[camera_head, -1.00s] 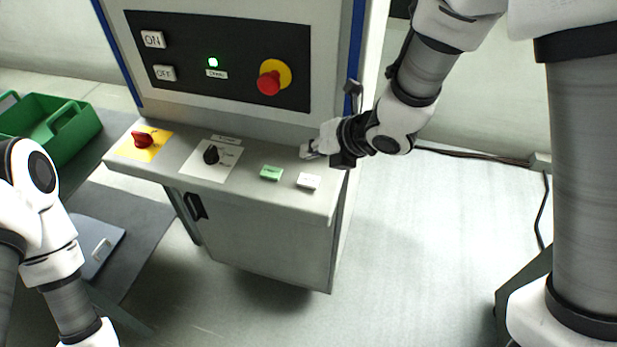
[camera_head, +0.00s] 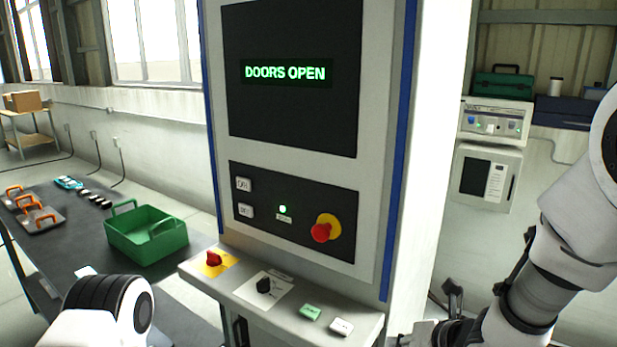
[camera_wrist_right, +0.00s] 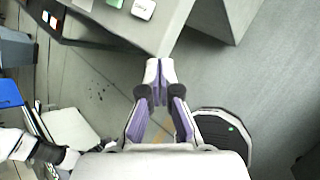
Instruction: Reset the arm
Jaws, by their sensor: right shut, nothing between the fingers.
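My right gripper (camera_wrist_right: 160,78) is shut and empty. In the right wrist view its tips overlap the console's near corner in the picture, with the white button (camera_wrist_right: 143,9) beyond them. In the head view my right arm comes in from the right, and its gripper is only partly seen at the bottom edge. The console shelf (camera_head: 232,277) carries a red switch (camera_head: 213,259) on a yellow plate, a black knob (camera_head: 264,285), a green button (camera_head: 310,312) and the white button (camera_head: 341,327). My left arm shows at the bottom left; its gripper is not visible.
The machine's screen (camera_head: 285,73) reads "DOORS OPEN". Below it are ON and OFF buttons, a green lamp (camera_head: 283,209) and a red emergency stop (camera_head: 322,231). A green bin (camera_head: 146,243) and orange-handled items stand on the dark table to the left. Open floor lies right of the console.

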